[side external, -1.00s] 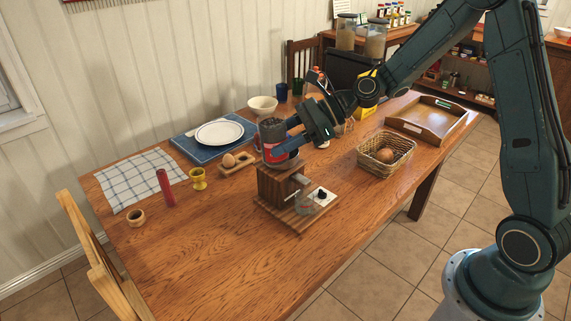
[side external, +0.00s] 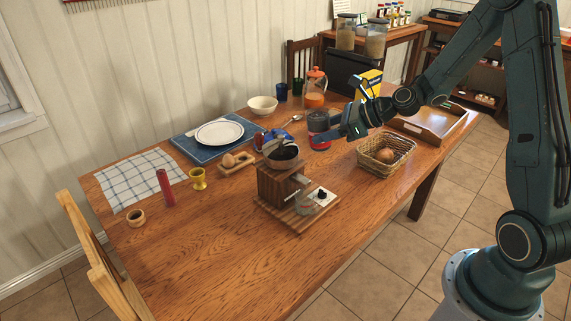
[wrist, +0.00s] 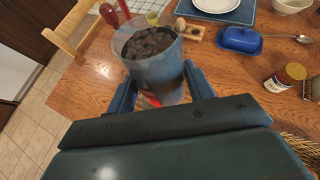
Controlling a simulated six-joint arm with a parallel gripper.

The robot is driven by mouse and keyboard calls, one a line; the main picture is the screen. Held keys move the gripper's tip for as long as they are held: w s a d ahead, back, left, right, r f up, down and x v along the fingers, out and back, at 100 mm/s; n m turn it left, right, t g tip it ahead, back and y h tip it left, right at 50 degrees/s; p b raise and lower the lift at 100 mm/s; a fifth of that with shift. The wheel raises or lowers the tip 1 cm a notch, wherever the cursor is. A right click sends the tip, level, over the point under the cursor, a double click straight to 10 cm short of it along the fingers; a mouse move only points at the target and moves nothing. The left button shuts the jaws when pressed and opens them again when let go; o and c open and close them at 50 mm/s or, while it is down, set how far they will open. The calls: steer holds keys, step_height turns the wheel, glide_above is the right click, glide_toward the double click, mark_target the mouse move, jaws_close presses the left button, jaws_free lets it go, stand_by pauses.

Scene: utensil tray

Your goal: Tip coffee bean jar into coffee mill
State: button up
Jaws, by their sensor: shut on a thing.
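The coffee bean jar (side external: 319,122) is clear with a red label and full of dark beans. My gripper (side external: 324,137) is shut on it and holds it roughly upright, to the right of the coffee mill's top in the side view. In the wrist view the jar (wrist: 150,62) stands between my two fingers (wrist: 160,85), with beans near its rim. The coffee mill (side external: 280,186) is a wooden box with a dark bowl-shaped hopper (side external: 282,158) on a wooden base. The mill cannot be made out in the wrist view, where the jar and gripper block much.
A wicker basket (side external: 372,165) stands right of the mill. The front of the table (side external: 200,260) is clear.

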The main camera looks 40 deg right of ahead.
steer(key=shift+f, duration=2.05)
steer(key=shift+a+r, duration=0.15)
steer(key=shift+w+a+r+n+g+h, duration=0.15)
steer(key=shift+w+a+r+g+h, duration=0.1)
steer(key=shift+g+h, duration=0.25)
steer(key=shift+w+a+r+n+g+h, duration=0.1)
steer(key=shift+w+n+g+h, duration=0.1)
steer(key=shift+g+h, duration=0.3)
steer(key=shift+w+a+r+g+h, duration=0.2)
steer(key=shift+w+a+g+h, duration=0.4)
steer(key=shift+g, duration=0.4)
steer(key=shift+s+d+n+g+h, duration=0.15)
steer(key=shift+n+g+h, duration=0.1)
steer(key=shift+g+h, duration=0.5)
steer(key=shift+s+d+h, duration=0.1)
steer(key=shift+d+h, duration=0.05)
steer(key=shift+h, duration=0.1)
steer(key=shift+f+g+h, duration=0.15)
steer(key=shift+g+h, duration=0.75)
steer(key=shift+g, duration=0.15)
stand_by(1.8)
